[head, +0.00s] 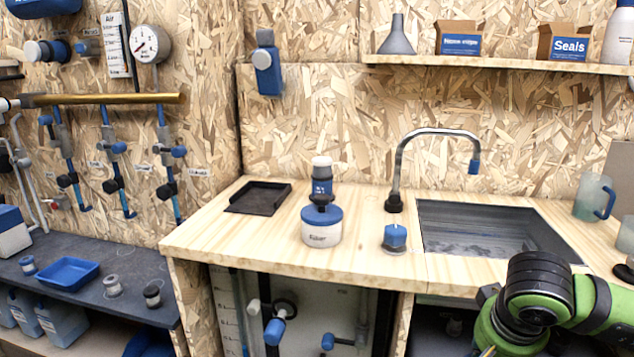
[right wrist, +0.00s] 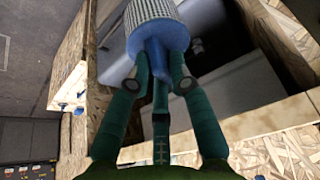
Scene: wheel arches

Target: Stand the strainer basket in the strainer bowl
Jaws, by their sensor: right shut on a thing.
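In the right wrist view my right gripper (right wrist: 159,70) is shut on the blue end of the strainer basket (right wrist: 150,14), a pale ribbed or mesh cylinder. The basket points away from the gripper and its far end is cut off by the top of the picture. In the head view only my green right arm shows at the lower right; its gripper and the basket are out of sight. I cannot clearly identify the strainer bowl in either view. My left gripper is not in view.
A white pot with a blue lid (head: 321,230) and a black tray (head: 258,198) stand on the wooden counter (head: 210,235). A blue-topped knob (head: 395,236) and a tap (head: 396,170) stand beside the sink (head: 485,235). Pipework with blue handles (head: 275,332) sits below the counter.

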